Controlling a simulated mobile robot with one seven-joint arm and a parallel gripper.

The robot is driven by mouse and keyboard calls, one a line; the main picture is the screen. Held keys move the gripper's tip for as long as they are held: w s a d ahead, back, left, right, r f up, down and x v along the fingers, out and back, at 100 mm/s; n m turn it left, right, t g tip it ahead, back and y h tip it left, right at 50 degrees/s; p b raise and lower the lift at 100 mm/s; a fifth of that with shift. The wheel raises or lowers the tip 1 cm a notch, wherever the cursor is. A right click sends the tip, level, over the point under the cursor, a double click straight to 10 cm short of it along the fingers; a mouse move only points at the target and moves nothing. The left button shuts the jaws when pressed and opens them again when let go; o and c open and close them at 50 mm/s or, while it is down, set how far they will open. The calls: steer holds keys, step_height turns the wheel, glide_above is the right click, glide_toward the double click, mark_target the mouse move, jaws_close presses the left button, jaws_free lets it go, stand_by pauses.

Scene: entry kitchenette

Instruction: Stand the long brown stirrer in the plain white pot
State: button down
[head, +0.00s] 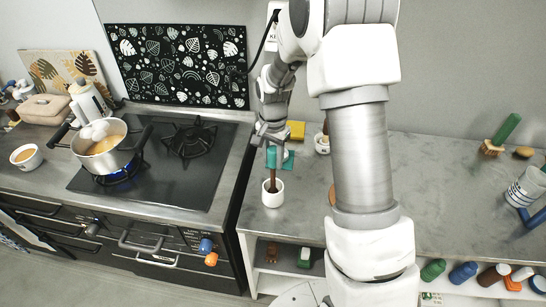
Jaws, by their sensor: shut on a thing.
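The plain white pot (272,199) stands on the grey counter near its left front edge. The long brown stirrer (273,176) is upright, and its lower end overlaps the pot's mouth. It looks to be inside the rim, but one view does not show how deep. My gripper (270,143) is above the pot, pointing down, shut on the stirrer's upper part. The fingers and a teal item (287,158) beside the stirrer partly hide that upper part.
A yellow block (296,130) and a small white cup (322,144) stand behind the pot. To the left, a steaming pan (100,155) sits on a lit burner of the stove (150,185). The counter (450,190) right of my arm is mostly clear.

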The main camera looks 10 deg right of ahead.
steer(key=c, duration=0.5)
jaws_free()
steer(key=shift+f, duration=0.1)
step_height(320, 180, up, 12)
steer(key=shift+r, duration=0.1)
steer(key=s+r+n+t, duration=0.2)
steer(key=s+r+n, duration=0.1)
steer(key=s, duration=0.5)
steer(key=s+r+n+t, duration=0.1)
steer(key=s+r+n, duration=0.2)
steer(key=s+r, duration=0.2)
steer(key=s+r+n+t, duration=0.2)
steer(key=s+r+n, duration=0.1)
steer(key=s, duration=0.8)
steer(key=shift+s+r+t, duration=0.15)
steer(key=shift+r+t, duration=0.15)
steer(key=shift+r, duration=0.2)
